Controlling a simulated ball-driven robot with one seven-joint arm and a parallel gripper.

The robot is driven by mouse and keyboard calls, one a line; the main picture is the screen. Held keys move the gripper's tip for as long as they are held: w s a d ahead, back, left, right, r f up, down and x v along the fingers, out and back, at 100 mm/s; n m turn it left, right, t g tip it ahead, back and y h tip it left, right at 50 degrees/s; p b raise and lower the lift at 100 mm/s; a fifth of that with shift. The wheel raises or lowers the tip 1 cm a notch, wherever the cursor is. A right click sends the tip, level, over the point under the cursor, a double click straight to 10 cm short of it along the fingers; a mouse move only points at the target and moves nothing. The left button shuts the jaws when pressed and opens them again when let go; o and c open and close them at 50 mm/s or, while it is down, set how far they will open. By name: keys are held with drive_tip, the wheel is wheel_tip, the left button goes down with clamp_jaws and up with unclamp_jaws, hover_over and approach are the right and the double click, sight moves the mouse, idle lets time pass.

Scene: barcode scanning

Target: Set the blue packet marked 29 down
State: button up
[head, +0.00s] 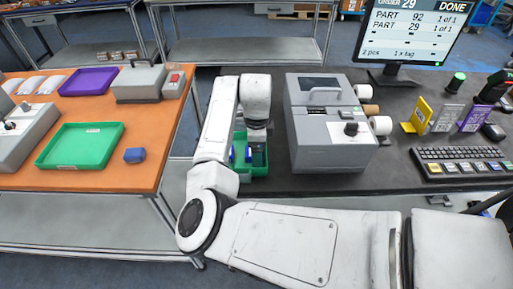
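My gripper (257,146) points down into a green tote (258,168) on the dark bench, left of the grey label machine. Its fingertips are mostly hidden by my own arm and the tote, so I cannot tell whether it is open or shut. Small blue patches (248,153) show at the gripper and beside my arm inside the tote. One may be the blue packet marked 29, but no number is readable. I cannot tell whether it is held or resting.
A grey label machine (330,128) stands close right of the gripper. The monitor (415,32) reads order 29, parts 92 and 29 each 1 of 1, DONE. A keyboard (464,163) lies right.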

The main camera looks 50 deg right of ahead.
wheel_tip(320, 180, up, 12)
drive_tip(key=b, duration=0.1)
drive_tip(key=shift+r, duration=0.15)
idle(0.3)
